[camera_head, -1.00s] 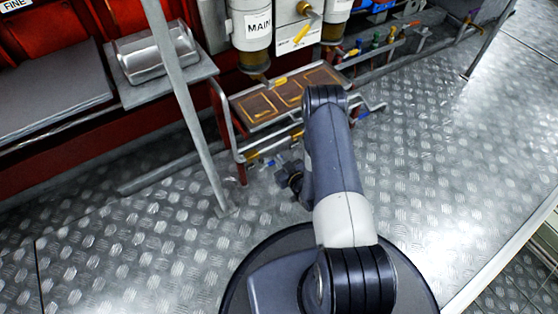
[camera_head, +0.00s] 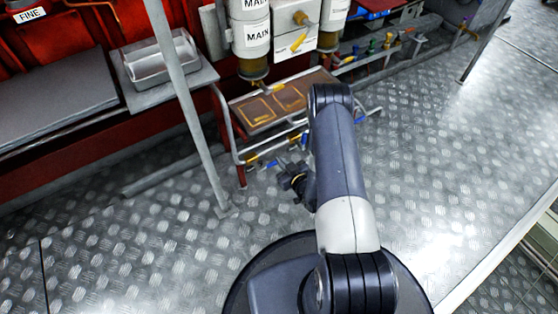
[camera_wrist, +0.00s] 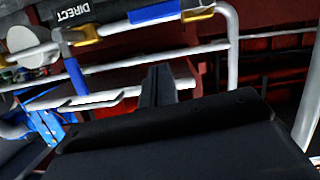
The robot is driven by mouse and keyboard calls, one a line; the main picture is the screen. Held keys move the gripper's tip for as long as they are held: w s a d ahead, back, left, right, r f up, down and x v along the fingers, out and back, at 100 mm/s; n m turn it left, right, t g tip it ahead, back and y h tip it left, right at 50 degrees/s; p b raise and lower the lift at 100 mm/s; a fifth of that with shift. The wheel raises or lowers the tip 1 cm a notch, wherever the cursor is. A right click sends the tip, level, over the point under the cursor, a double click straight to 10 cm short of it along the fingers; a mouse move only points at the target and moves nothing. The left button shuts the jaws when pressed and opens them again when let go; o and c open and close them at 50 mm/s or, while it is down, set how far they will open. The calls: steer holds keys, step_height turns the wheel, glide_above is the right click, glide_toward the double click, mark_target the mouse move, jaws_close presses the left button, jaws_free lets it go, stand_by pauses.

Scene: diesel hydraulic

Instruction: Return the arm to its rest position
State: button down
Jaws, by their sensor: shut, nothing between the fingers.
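My arm reaches up from my base in the head view and folds at the elbow. My gripper (camera_head: 283,163) hangs just left of the arm, in front of the pipework below the brown-panelled tray (camera_head: 262,114). In the wrist view the fingers of my gripper (camera_wrist: 160,84) are together with nothing between them. Beyond them are blue-handled valves (camera_wrist: 75,75) and a pale pipe rail (camera_wrist: 185,48). I cannot tell the exact gap from the fingers to these pipes; no contact shows.
A grey post (camera_head: 185,105) stands left of my arm. A metal pan (camera_head: 160,60) sits on a grey shelf at upper left. Canisters labelled MAIN (camera_head: 252,38) hang above the tray. Open checker-plate floor (camera_head: 440,160) lies to the right.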

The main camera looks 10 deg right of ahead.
steer(key=p+v, duration=0.1)
steer(key=v, duration=0.5)
steer(key=shift+s+d+r+p, duration=0.15)
steer(key=shift+s+r+p, duration=0.05)
steer(key=shift+s+p, duration=0.2)
steer(key=shift+w, duration=0.1)
